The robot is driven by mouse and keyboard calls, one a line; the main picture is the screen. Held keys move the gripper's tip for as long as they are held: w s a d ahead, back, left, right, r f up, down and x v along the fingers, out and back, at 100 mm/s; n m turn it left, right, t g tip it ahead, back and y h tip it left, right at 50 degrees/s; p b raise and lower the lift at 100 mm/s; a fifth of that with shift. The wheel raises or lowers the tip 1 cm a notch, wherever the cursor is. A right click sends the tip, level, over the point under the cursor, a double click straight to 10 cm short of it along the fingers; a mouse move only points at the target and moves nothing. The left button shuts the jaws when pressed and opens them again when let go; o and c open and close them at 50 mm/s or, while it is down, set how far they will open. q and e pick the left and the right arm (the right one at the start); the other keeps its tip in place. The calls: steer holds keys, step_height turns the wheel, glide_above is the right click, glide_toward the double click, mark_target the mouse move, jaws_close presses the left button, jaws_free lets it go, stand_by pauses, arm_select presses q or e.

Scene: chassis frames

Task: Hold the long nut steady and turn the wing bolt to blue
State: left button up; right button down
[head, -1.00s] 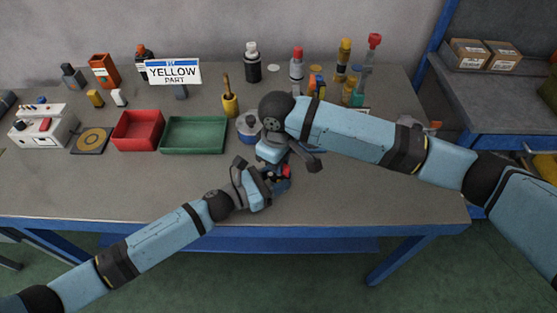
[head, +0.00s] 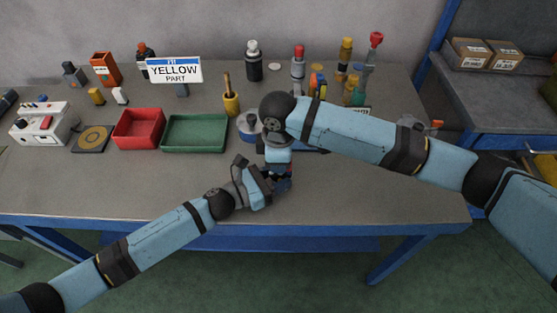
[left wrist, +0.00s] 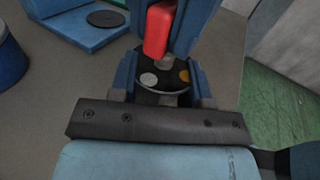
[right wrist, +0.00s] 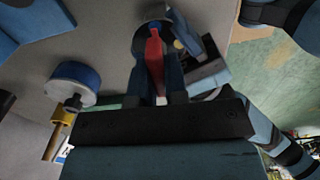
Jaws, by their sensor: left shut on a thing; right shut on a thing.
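The red wing bolt (left wrist: 158,30) stands upright on the dark round end of the long nut (left wrist: 150,92). That end carries a white dot and a yellow dot in the left wrist view; I see no blue mark there. My left gripper (head: 272,183) is shut on the nut, one finger on each side. My right gripper (right wrist: 154,50) comes from above and is shut on the red wing, which also shows between its fingers in the right wrist view (right wrist: 155,65). In the head view the two grippers hide most of the nut and bolt.
A sign reading YELLOW PART (head: 174,70) stands at the back. Bottles crowd the back right. The front of the table is clear.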

steer(key=shift+d+f, duration=0.1)
steer(key=shift+f, duration=0.1)
steer(key=c, duration=1.1)
jaws_free()
steer(key=shift+c, duration=0.2)
steer(key=shift+r, duration=0.1)
step_height(320, 180, up, 12)
arm_select(q)
steer(key=o, duration=1.2)
